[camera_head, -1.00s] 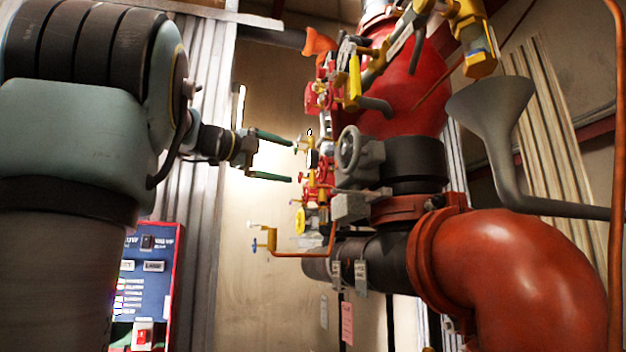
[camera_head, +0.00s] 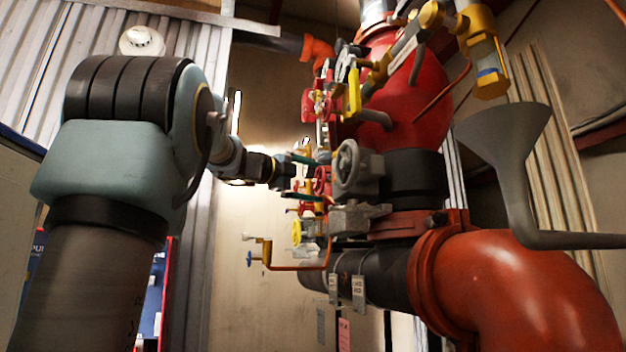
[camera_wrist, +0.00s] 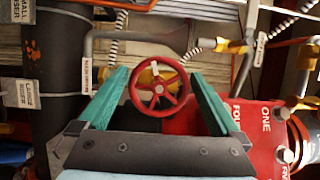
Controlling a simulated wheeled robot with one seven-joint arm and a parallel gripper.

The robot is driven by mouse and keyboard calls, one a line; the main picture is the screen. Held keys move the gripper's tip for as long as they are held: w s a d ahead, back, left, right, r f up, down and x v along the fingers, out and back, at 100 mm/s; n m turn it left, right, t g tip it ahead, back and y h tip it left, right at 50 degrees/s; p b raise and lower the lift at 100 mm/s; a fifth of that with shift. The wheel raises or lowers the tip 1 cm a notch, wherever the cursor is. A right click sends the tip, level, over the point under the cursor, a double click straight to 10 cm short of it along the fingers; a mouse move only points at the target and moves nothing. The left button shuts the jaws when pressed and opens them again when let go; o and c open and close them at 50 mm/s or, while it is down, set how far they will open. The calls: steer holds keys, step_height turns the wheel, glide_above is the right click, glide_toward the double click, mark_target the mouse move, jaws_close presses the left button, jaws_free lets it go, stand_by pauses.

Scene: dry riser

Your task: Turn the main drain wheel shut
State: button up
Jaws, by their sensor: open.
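A red spoked handwheel (camera_wrist: 158,101) with a pale hub shows in the wrist view, between and beyond my fingertips. A red wheel (camera_head: 322,181) also shows in the head view, just past my gripper (camera_head: 316,180) and partly hidden among the fittings. My gripper is open, with its two green fingers (camera_wrist: 159,76) on either side of the red wheel in the picture. Nothing is held. I cannot tell whether a finger touches the wheel. A small upright tag (camera_wrist: 87,76) hangs left of it, its text too small to read surely.
A grey handwheel (camera_head: 347,165) stands right of my gripper, close to it in the picture. A yellow wheel (camera_head: 297,231) and a copper pipe (camera_head: 300,268) sit below. A red sign (camera_wrist: 252,130) lies right of my fingers. Open wall (camera_head: 240,300) is at the lower left.

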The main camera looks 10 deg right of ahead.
steer(key=c, duration=0.9)
steer(key=shift+c, duration=0.2)
